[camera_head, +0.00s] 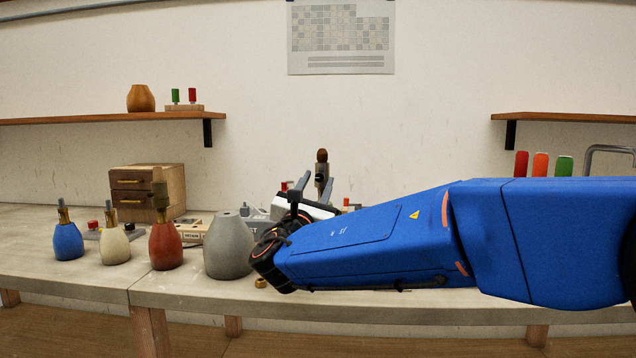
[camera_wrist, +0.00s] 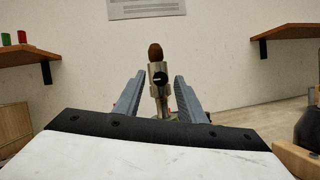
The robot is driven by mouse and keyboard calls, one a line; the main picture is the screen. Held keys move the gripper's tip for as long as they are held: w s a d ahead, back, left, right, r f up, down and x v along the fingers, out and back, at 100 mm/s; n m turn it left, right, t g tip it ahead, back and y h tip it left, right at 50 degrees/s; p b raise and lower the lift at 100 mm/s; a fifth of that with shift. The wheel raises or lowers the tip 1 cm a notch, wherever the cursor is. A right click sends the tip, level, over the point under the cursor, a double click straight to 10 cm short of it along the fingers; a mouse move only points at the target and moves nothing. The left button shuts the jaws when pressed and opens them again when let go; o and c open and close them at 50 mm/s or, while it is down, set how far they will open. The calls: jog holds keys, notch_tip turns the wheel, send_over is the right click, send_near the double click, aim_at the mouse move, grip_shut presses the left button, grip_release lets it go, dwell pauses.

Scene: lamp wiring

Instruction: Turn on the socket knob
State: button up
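The socket (camera_wrist: 162,98) is a metal post with a brown rounded top, standing upright behind the gripper. Its small black knob (camera_wrist: 159,78) faces the wrist camera. The socket also shows in the head view (camera_head: 322,172) beyond my arm. My gripper (camera_wrist: 154,88) has its two grey fingers apart, with nothing held between them. In the wrist view the fingers appear on either side of the socket, but I cannot tell how far it is from them. The socket's base is mostly hidden by my gripper and arm.
Blue (camera_head: 68,241), cream (camera_head: 115,245), red (camera_head: 166,244) and grey (camera_head: 229,246) lamp bodies stand on the bench left of my arm. A wooden drawer box (camera_head: 147,192) stands behind them. Wall shelves hang at left (camera_head: 60,121) and right (camera_head: 560,118).

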jog(key=shift+w+d+r, duration=0.1)
jog(key=shift+w+r, duration=0.1)
jog(key=shift+w, duration=0.25)
grip_shut()
